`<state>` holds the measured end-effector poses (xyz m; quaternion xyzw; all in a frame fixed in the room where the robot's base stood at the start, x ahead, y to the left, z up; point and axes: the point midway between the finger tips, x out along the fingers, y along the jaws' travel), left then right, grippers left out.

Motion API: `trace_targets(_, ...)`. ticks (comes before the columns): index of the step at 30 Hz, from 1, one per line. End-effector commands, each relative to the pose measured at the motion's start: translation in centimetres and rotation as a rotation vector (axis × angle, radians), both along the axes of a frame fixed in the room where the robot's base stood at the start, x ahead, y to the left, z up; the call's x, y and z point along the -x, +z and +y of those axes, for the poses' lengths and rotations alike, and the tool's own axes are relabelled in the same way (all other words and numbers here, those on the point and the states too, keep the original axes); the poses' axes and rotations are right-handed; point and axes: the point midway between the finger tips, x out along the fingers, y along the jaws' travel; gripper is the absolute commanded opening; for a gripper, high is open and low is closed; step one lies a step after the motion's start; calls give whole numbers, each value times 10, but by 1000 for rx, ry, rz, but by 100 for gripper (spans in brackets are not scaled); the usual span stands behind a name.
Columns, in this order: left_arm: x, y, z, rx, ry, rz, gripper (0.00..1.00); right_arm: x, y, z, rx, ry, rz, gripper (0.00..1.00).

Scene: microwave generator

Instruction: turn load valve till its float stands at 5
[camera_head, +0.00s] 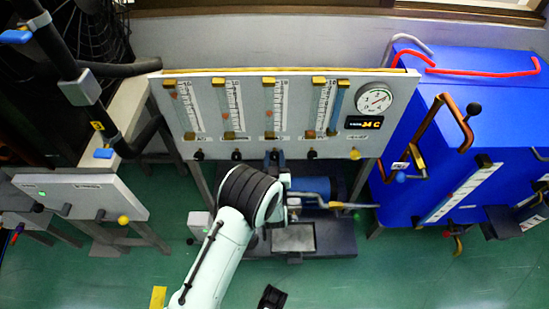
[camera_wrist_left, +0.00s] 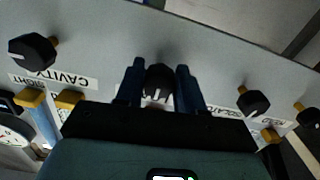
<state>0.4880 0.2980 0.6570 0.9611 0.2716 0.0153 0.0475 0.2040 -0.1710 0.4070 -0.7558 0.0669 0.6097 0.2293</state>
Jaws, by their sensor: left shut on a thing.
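The flow panel (camera_head: 210,143) carries a row of flow tubes with black valve knobs along its lower edge. In the head view my left gripper (camera_head: 275,158) is at the third knob from the left, which the gripper hides. In the left wrist view, which looks upside down, my left gripper (camera_wrist_left: 156,85) is shut around a black knob (camera_wrist_left: 158,86) with a white mark. A small label that seems to read LOAD (camera_wrist_left: 272,121) lies near the far right knob (camera_wrist_left: 308,117). The leftmost tube's float (camera_head: 173,95) stands high.
The knob (camera_wrist_left: 33,51) beside the CAVITY label and another black knob (camera_wrist_left: 253,101) flank my gripper. A round gauge (camera_head: 374,99) and a display (camera_head: 364,122) are on the panel's right. A blue cabinet (camera_head: 480,95) with pipes stands right; a grey box (camera_head: 85,195) stands left.

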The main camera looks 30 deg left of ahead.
Motion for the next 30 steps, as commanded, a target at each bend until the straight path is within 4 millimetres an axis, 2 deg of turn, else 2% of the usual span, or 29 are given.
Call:
trace_targets(1,1,-5,-2,4,-4,12,7,0,0,0,0,0,0,61)
trace_targets(10,1,-6,-3,6,-5,15,7,0,0,0,0,0,0,61)
trace_targets(11,1,-6,-3,6,-5,15,47,0,0,0,0,0,0,61)
trace_targets(12,1,-5,-3,5,-4,14,60,0,0,0,0,0,0,61)
trace_targets(23,3,-2,-3,3,-2,7,61,1,1,0,-1,1,2,61)
trace_targets(26,12,-2,-8,4,-2,8,61,4,3,2,-5,4,9,61)
trace_targets(30,36,-2,-24,4,-5,10,61,10,9,6,-14,12,26,61)
